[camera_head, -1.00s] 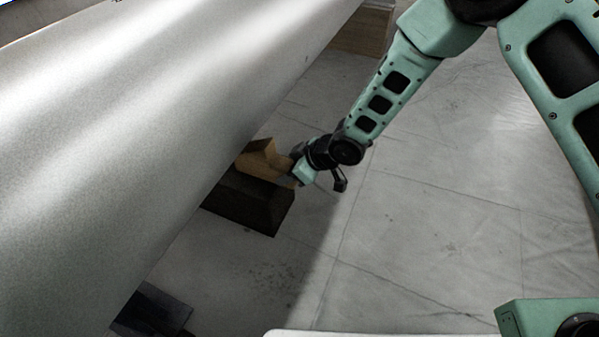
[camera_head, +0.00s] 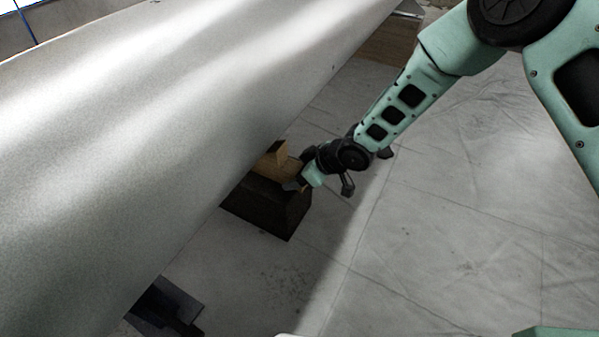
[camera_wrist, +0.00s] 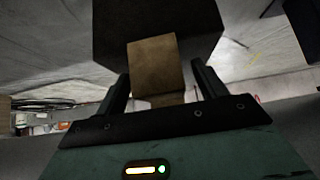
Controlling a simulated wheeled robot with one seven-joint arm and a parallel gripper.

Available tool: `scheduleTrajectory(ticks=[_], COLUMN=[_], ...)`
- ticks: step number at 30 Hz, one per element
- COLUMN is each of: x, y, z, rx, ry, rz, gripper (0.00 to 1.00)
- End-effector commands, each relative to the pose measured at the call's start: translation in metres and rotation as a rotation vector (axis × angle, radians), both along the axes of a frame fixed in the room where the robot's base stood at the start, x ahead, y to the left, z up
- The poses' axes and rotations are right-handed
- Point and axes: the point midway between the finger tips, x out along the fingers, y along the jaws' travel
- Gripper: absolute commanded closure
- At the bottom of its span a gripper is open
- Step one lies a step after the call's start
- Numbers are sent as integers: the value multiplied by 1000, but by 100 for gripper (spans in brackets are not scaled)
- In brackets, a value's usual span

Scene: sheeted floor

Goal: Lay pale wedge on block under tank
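The tank (camera_head: 150,120) is a large grey cylinder slanting across the left of the head view. A dark block (camera_head: 262,208) stands on the floor under its edge; it also shows in the wrist view (camera_wrist: 205,22). The pale wedge (camera_head: 268,163) is light brown wood and lies at the top of the block, partly hidden by the tank. In the wrist view the wedge (camera_wrist: 154,65) is between my fingers, in front of the dark block. My gripper (camera_head: 298,181) is at the wedge's right end. Its fingers (camera_wrist: 161,70) stand apart, with a visible gap at the wedge's right side.
Another dark support (camera_head: 165,305) stands under the tank at lower left. A wooden block (camera_head: 388,40) is under the tank's far end. The sheeted floor (camera_head: 450,220) to the right is clear. The tank's side overhangs close to my gripper.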

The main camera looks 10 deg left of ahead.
Motion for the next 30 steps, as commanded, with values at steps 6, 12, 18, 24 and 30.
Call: scheduleTrajectory(ticks=[6, 12, 18, 24, 30], x=[-1, -8, -19, -29, -36], y=[-4, -24, -54, -82, -101], z=[5, 34, 70, 103, 124], rx=[-2, -2, -1, 0, -1], ry=[1, 1, 1, 0, 1], rz=[-1, -2, -3, -1, -2], gripper=[29, 29, 29, 29, 29])
